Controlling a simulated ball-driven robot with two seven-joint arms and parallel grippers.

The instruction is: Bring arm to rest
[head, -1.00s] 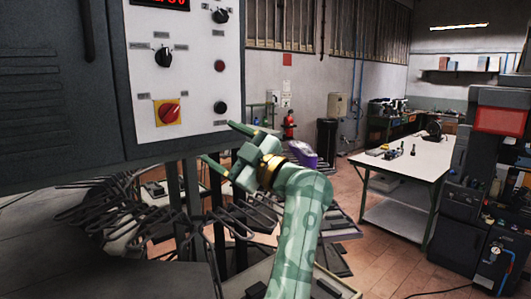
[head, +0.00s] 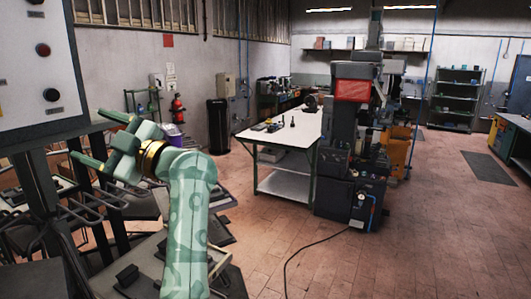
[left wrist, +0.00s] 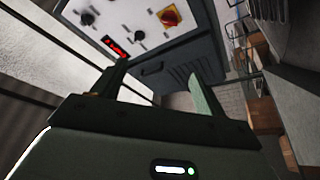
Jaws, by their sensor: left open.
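My left gripper (head: 90,136) is raised at the left of the head view on my green, patterned arm. Its two fingers are spread apart, point left, and have nothing between them. In the left wrist view its fingers (left wrist: 158,88) also stand apart, with the control panel (left wrist: 145,25) beyond them. That panel, light grey with knobs and a red-on-yellow switch, is cut off at the left edge of the head view (head: 22,75). The gripper appears just below and right of it, apart from it. My right gripper is not in view.
Dark wire racks (head: 75,215) stand below and around my left arm. A white-topped workbench (head: 285,133) stands mid-room, beside a dark machine with a red panel (head: 352,90). A black cable (head: 300,245) lies on the tiled floor. The floor at the right is mostly clear.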

